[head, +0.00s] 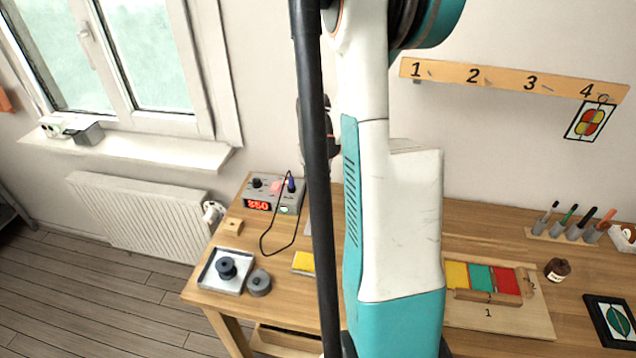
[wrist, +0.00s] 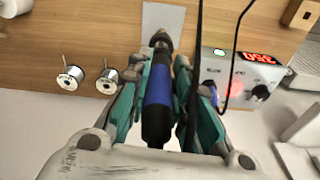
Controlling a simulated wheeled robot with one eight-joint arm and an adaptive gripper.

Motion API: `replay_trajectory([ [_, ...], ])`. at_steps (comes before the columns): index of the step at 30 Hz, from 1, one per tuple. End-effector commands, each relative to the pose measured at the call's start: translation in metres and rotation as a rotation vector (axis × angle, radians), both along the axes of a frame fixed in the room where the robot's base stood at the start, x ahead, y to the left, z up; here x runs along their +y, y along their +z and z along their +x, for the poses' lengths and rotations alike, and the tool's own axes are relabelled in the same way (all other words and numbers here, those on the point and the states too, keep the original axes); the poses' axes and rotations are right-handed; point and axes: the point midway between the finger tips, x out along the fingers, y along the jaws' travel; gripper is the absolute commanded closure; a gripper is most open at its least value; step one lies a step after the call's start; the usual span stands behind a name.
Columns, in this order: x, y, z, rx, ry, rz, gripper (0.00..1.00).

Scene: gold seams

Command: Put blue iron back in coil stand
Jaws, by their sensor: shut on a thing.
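The blue iron (wrist: 158,88) is in the wrist view, with a blue handle, a black rear end and a dark metal front. My gripper (wrist: 165,70) is shut on it, with teal fingers on both sides of the handle. The iron's front points up the picture, over a light grey plate (wrist: 163,20) on the wooden table. I cannot make out the coil stand for certain in either view.
The soldering station (head: 272,196) with a red display stands at the table's back left; it also shows in the wrist view (wrist: 240,72). A black cord (head: 268,240) loops near it. A tray (head: 226,270) holds a dark spool.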

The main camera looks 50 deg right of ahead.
Motion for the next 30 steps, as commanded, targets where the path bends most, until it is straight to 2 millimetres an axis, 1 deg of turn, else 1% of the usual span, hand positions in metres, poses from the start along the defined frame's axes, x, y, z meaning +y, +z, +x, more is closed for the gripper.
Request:
replay_trajectory([
  [30, 0.0, -0.024, 0.0, 0.0, 0.0, 0.0, 1.0],
])
